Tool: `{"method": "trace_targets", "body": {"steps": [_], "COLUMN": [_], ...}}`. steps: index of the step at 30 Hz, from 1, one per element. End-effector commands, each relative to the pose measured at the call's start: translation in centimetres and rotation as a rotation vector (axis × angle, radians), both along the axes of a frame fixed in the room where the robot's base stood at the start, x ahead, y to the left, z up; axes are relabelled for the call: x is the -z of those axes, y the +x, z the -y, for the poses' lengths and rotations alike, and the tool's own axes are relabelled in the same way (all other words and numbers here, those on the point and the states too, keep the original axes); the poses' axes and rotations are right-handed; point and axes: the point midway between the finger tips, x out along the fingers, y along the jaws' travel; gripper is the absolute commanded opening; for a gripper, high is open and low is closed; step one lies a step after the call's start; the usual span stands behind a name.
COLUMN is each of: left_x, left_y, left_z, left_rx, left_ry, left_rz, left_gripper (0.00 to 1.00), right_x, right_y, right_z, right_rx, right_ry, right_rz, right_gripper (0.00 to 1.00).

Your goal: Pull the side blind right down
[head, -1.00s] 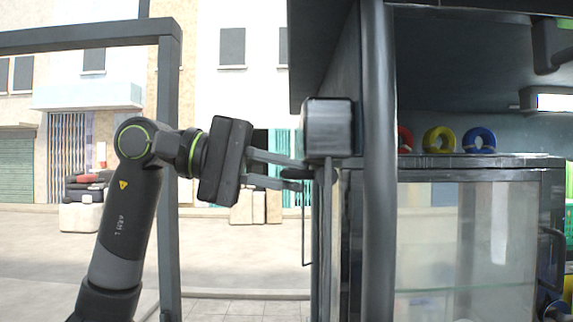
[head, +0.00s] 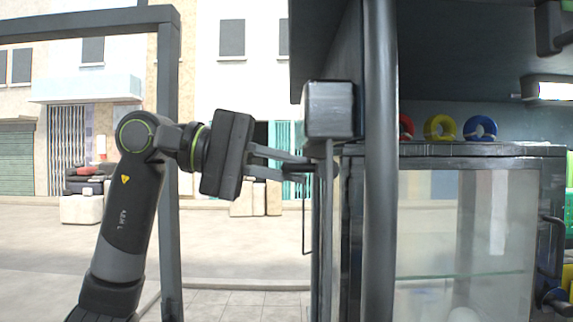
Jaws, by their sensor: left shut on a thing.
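The dark box-shaped housing (head: 330,110), which looks like the side blind's casing, is fixed beside the stall's front post. A narrow grey strip (head: 328,235) runs down below it, seen nearly edge-on; I cannot tell whether it is blind sheet or frame. My left gripper (head: 300,168) reaches in from the left just below the housing. Its fingers are shut on a small dark piece, apparently the blind's pull handle; the fingertips partly hide it. A thin dark wire-like loop (head: 304,225) hangs below the fingers. My right gripper is not in view.
The thick grey post (head: 380,180) stands right of the blind. A grey frame post (head: 168,230) stands behind my left arm. Open pavement lies beyond.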

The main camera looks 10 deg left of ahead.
Motion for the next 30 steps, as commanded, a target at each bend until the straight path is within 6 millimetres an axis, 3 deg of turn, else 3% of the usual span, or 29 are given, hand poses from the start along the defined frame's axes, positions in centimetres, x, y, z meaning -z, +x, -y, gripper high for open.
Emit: {"method": "trace_targets", "body": {"steps": [21,30], "left_x": [18.1,23.7], "left_y": [0.1,0.1], "left_z": [0.0,0.0], "left_rx": [0.000,0.000], "left_ry": [0.003,0.003], "left_rz": [-0.003,-0.003], "left_gripper": [0.00,0.00], "right_x": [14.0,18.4], "right_y": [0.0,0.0], "right_z": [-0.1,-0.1], "right_rx": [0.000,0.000], "right_ry": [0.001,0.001], "right_rz": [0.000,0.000], "right_gripper": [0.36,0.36]}}
